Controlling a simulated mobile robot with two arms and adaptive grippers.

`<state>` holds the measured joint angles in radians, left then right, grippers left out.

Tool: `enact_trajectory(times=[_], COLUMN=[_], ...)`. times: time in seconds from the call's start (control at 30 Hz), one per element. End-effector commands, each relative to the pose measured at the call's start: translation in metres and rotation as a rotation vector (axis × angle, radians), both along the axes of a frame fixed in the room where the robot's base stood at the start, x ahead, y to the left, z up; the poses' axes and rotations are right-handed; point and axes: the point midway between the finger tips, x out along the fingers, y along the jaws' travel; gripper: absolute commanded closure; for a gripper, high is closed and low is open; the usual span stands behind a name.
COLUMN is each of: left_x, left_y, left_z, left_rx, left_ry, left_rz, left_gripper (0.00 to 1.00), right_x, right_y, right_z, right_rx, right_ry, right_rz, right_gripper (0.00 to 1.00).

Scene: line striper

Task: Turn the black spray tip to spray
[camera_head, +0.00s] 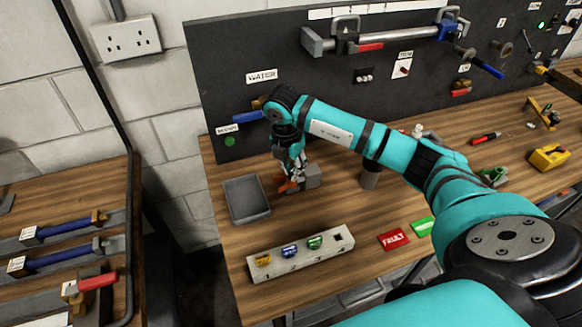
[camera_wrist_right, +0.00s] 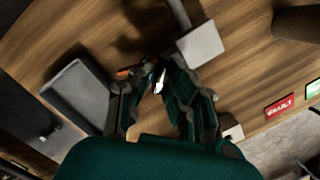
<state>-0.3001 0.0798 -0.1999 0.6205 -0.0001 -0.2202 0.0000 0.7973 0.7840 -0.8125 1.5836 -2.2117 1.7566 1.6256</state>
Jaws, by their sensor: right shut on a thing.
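My right gripper (camera_head: 290,180) reaches down to the bench beside a grey block (camera_head: 309,176). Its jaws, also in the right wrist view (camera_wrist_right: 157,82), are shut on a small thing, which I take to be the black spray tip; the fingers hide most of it. A small pale piece shows between the fingertips. An orange part (camera_head: 284,187) sits right at the jaws, and it also shows in the wrist view (camera_wrist_right: 123,74). I cannot tell which way the tip faces. My left gripper is not in view.
A grey tray (camera_head: 230,210) stands left of the gripper. A pale numbered rack (camera_head: 300,267) in front holds yellow, blue and green tips; its rightmost slot looks dark. A dark cylinder (camera_head: 371,179) stands to the right. A red FAULT card (camera_head: 393,239) lies near the front edge.

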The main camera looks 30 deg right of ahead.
Motion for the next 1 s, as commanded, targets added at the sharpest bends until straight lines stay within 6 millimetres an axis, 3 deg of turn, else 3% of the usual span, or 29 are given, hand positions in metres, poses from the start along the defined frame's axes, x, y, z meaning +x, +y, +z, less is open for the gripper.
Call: enact_trajectory(times=[0.43,0.8,0.83,1.0], left_x=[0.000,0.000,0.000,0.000], left_y=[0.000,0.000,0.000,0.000], left_z=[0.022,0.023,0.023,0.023], left_rx=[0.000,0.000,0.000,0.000], left_ry=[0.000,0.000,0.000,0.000], left_rz=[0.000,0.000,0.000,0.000], left_gripper=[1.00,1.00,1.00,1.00], right_x=[-0.005,-0.005,-0.005,-0.004], right_y=[-0.004,-0.004,-0.004,-0.003], right_z=[-0.003,-0.006,-0.006,-0.005], right_rx=[-0.014,-0.015,-0.015,-0.011], right_ry=[0.015,0.013,0.013,0.011], right_rz=[-0.633,-0.731,-0.731,-0.729], right_gripper=[1.00,1.00,0.87,0.65])
